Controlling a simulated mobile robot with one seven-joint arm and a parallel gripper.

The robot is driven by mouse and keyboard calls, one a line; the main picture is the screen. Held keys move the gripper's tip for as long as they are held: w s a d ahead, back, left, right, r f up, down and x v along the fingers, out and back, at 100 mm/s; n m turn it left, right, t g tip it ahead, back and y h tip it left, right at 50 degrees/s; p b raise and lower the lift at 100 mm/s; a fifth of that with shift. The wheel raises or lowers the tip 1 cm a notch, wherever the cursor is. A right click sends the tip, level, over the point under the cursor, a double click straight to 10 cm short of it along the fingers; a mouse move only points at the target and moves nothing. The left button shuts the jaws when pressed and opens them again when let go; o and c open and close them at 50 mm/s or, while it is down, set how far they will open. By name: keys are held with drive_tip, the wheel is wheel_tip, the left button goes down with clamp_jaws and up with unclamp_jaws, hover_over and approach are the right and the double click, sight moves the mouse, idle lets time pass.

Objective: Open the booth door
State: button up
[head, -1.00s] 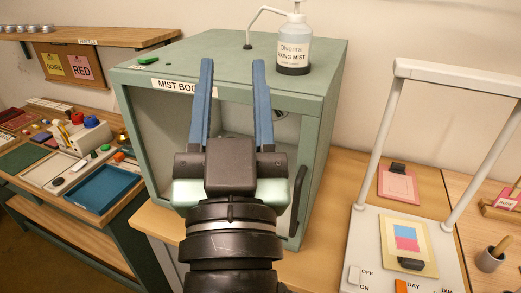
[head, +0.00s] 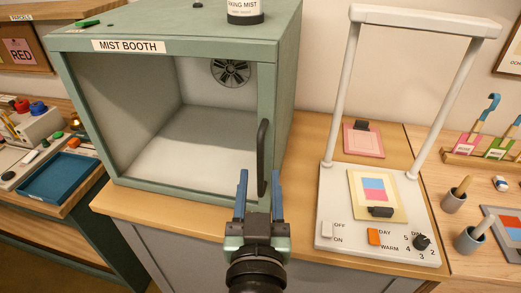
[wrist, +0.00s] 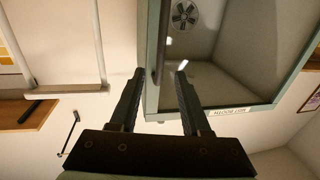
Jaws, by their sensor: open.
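The mist booth (head: 180,46) is a green box with a wide front showing its pale inside. The booth door appears closed, with a clear pane. Its dark upright handle (head: 263,150) is at the right front edge. My gripper (head: 258,180) is open, its two blue fingers pointing up at the handle's lower end. In the wrist view, which shows the booth upside down, the handle (wrist: 161,42) appears between the lines of the two fingers (wrist: 160,72). I cannot tell whether either finger touches it.
A mist bottle (head: 244,12) stands on the booth top. To the right is a white light stand (head: 340,205) with a tall frame and a pink-blue card. A blue tray (head: 58,176) lies at the left. The bench (head: 150,205) before the booth has a clear strip.

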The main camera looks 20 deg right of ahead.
sight(260, 157)
drive_tip(key=p+x, duration=0.1)
drive_tip(key=x, duration=0.6)
drive_tip(key=shift+w+d, duration=0.1)
drive_tip(key=shift+w, duration=0.05)
clamp_jaws()
idle(1.2)
